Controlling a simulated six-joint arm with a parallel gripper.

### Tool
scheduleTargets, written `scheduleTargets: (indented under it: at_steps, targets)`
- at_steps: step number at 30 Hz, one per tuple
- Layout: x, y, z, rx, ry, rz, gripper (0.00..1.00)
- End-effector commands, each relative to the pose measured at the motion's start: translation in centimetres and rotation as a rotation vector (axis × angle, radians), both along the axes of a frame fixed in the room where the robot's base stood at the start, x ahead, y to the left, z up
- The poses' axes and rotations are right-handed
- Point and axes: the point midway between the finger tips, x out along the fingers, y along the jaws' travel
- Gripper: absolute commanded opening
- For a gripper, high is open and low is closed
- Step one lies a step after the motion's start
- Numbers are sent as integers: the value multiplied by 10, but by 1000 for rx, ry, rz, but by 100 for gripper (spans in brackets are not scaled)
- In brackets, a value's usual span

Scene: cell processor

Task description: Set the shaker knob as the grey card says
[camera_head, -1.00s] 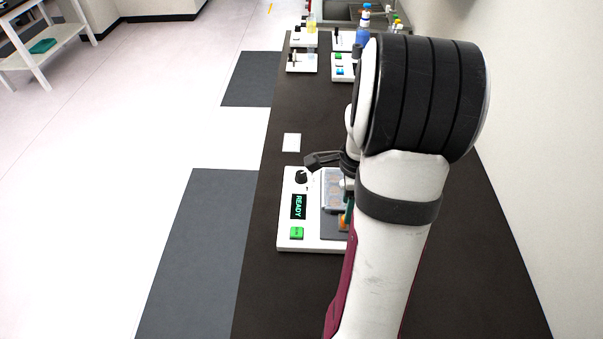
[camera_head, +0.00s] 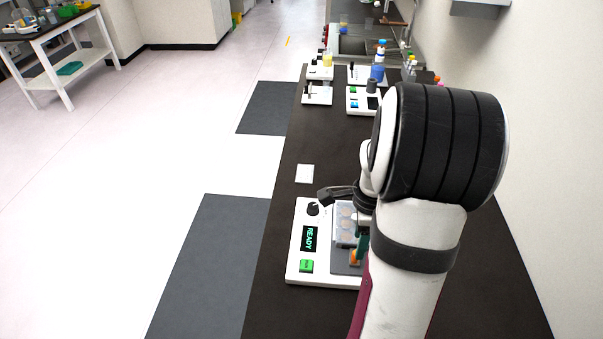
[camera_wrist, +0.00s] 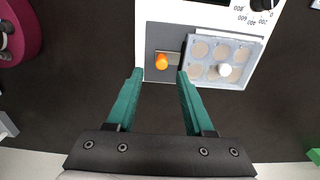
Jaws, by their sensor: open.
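The shaker (camera_head: 297,268) is a white box on the dark bench with a lit READY display (camera_head: 309,238) and a green button (camera_head: 306,266). Its black knob (camera_head: 313,209) is at the far left corner; the wrist view shows part of the knob (camera_wrist: 262,4) and printed numbers at the top right. A clear well plate (camera_wrist: 219,62) sits on the grey platform beside an orange knob (camera_wrist: 161,61). My gripper (camera_wrist: 160,76) is open and empty, its teal fingertips either side of the orange knob's near side. A pale blank-looking card (camera_head: 305,173) lies beyond the shaker; no writing is legible.
Small white devices (camera_head: 317,94) and bottles (camera_head: 378,60) stand farther along the bench. A wall runs along the right. My arm covers the shaker's right part in the head view. The bench between the card and the far devices is clear.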

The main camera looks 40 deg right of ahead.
Motion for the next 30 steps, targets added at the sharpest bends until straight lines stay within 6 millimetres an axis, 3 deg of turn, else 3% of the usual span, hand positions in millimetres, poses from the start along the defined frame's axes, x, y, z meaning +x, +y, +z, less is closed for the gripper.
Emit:
scheduleTargets:
  at_steps: [4,7,8,11,15,18,21,26,30]
  targets:
    - [0,0,0,0,0,0,52]
    - [4,-2,1,0,0,44,69]
    - [9,-5,3,0,0,98,69]
    - [42,-20,15,-3,3,471,69]
    - [105,-36,40,1,8,1234,69]
    - [143,-37,56,4,8,1710,69]
    - [168,-35,68,3,4,2050,69]
    - [184,-32,74,4,-1,2281,69]
    - [183,-31,53,7,-1,2295,69]
